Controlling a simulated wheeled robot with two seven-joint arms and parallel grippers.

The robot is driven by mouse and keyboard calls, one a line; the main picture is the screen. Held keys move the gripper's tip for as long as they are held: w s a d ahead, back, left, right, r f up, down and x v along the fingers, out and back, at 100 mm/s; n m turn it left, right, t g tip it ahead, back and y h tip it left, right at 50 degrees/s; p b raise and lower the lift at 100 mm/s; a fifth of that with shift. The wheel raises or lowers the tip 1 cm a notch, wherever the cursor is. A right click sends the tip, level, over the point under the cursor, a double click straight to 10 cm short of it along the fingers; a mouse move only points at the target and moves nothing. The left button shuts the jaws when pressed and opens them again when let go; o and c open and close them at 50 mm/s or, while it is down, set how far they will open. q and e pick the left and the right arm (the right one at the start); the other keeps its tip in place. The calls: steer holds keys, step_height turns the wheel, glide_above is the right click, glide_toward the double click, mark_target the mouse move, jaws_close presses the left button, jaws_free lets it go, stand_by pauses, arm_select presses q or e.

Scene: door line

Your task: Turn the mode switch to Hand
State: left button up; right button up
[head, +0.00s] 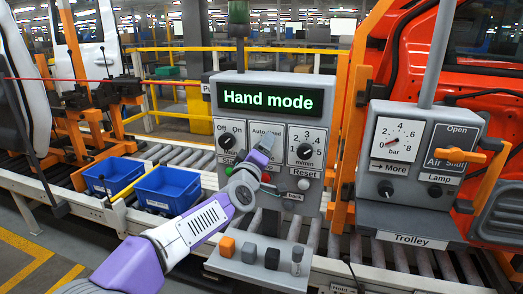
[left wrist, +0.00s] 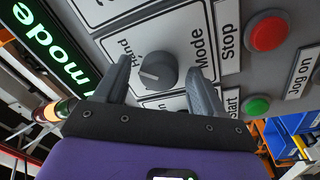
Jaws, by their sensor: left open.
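The grey control panel (head: 228,95) stands in the middle of the head view. Its green-lit display (head: 267,100) reads "Hand mode". The mode switch (left wrist: 158,70) is a dark round knob on a white plate with the words Hand and Mode beside it, in the left wrist view. In the head view my gripper mostly hides it. My left gripper (head: 262,154) is at the panel below the "Auto Hand" label. In the left wrist view its open fingers (left wrist: 160,88) are on either side of the knob, with gaps visible. My right gripper is out of view.
Other dials (head: 228,141) and (head: 305,151) flank the mode plate. The red stop button (left wrist: 268,34) and green start button (left wrist: 257,106) are close to it. A trolley panel (head: 452,112) stands right. Two blue bins (head: 112,177) and (head: 150,207) sit on the rollers left.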

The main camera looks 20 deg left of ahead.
arm_select(q)
steer(key=shift+s, duration=0.1)
steer(key=s, duration=0.7)
steer(key=shift+s+f, duration=0.2)
steer(key=shift+f, duration=0.2)
